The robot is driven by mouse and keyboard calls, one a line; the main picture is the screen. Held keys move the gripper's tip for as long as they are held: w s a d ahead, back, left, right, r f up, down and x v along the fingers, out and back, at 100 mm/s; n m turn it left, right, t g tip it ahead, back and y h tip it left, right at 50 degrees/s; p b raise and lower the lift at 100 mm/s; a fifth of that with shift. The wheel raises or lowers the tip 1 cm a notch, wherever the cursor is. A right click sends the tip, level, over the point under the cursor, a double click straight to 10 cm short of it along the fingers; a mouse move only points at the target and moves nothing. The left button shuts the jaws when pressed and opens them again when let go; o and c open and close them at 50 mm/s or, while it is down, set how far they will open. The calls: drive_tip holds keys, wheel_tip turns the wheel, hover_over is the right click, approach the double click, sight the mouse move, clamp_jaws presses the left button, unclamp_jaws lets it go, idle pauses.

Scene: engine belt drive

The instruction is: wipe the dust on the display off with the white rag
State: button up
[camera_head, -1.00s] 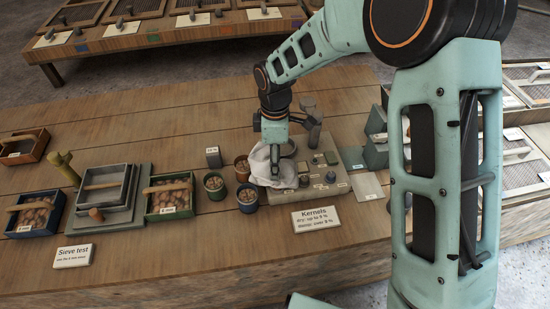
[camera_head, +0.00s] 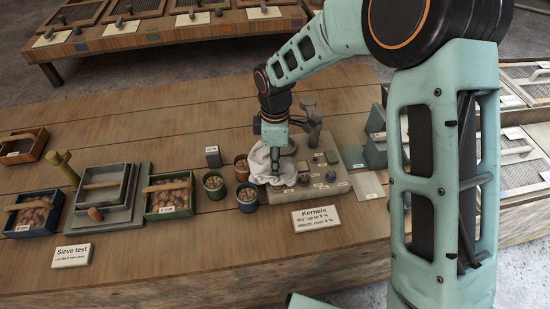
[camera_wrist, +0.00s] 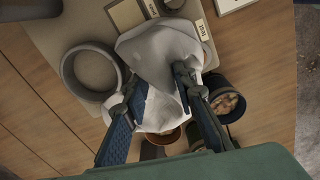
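My gripper (camera_head: 273,145) is shut on the white rag (camera_head: 264,166), which is bunched between its fingers (camera_wrist: 156,82) and hangs loosely below them. In the wrist view the rag (camera_wrist: 165,50) lies over the edge of the grey-beige tester (camera_head: 304,192), beside a label reading TEST. The tester's panel (camera_wrist: 68,38) also carries a round grey ring (camera_wrist: 90,72), left of the fingers. I cannot make out the display or any dust; the rag covers part of the panel.
Several cups of kernels (camera_head: 247,198) stand close to the left of the tester. The Kernels sign (camera_head: 317,217) lies in front. A lever-like grey part (camera_head: 313,122) rises behind the panel. The sieve stack (camera_head: 103,190) and kernel trays stand farther left.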

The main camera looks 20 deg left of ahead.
drive_tip(key=shift+w+a+r, duration=0.1)
drive_tip(key=shift+w, duration=0.05)
clamp_jaws()
drive_tip(key=shift+f, duration=0.4)
drive_tip(key=shift+w+r+p, duration=0.15)
drive_tip(key=shift+r+p, duration=0.1)
drive_tip(key=shift+p, duration=0.4)
